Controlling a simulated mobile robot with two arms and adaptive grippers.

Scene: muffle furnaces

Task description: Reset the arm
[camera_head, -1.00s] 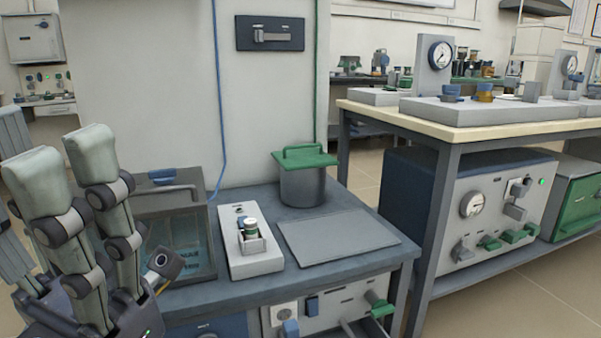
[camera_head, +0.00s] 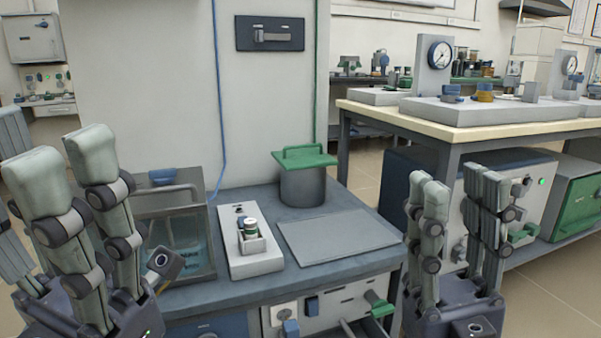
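My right gripper (camera_head: 456,190) stands at the lower right, in front of the gap between the two benches. Its grey jointed fingers point up, with an empty gap between them. My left gripper (camera_head: 40,145) is at the left edge, fingers up, partly cut off by the frame. Its fingers stand apart and I see nothing held between them. It covers part of the glass-sided box (camera_head: 180,235) on the near bench.
The near bench (camera_head: 340,268) holds a small vial (camera_head: 251,228) in a white holder (camera_head: 256,262), a grey pot with a green lid (camera_head: 303,160) and a flat grey plate (camera_head: 338,236). A pale-topped table (camera_head: 385,110) with a gauge (camera_head: 440,54) stands at the right.

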